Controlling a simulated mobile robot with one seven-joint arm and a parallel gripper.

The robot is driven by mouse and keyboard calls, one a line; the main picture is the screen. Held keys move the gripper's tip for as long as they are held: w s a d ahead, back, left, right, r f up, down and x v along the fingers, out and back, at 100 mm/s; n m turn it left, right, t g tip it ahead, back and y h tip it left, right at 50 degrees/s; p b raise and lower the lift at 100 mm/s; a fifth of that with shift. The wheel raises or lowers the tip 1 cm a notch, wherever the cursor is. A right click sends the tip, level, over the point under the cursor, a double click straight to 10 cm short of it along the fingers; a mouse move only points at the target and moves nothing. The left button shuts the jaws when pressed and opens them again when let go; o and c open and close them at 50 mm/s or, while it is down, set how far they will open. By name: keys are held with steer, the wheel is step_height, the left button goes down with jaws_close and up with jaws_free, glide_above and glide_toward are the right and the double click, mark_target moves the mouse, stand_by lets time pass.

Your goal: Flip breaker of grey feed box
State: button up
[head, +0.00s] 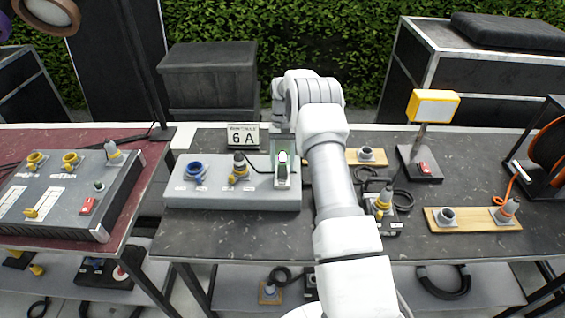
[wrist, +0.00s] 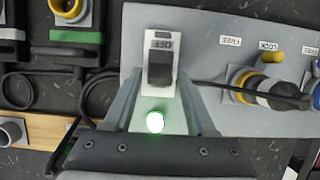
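The grey feed box (head: 232,197) stands on the middle table, with a blue socket (head: 195,171) and a yellow-collared plug (head: 240,166) on its top. Its breaker is at the right end, largely covered by my gripper in the head view. In the wrist view the breaker (wrist: 160,68) is a black rocker on a white plate, with OFF lettering visible beside it. A green lamp (wrist: 154,122) glows near it. My gripper (wrist: 161,82) is open, its two fingers apart on either side of the breaker plate; I cannot tell whether they touch anything.
A dark red table at the left bears another grey box (head: 70,195) with a red switch. A small sign (head: 243,136) stands behind the feed box. To the right are a yellow-framed lamp (head: 433,106), wooden boards with connectors (head: 475,219) and an orange cable reel (head: 548,145).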

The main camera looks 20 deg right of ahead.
steer(key=shift+o, duration=0.4)
steer(key=v, duration=1.2)
steer(key=shift+r, duration=0.1)
stand_by(0.4)
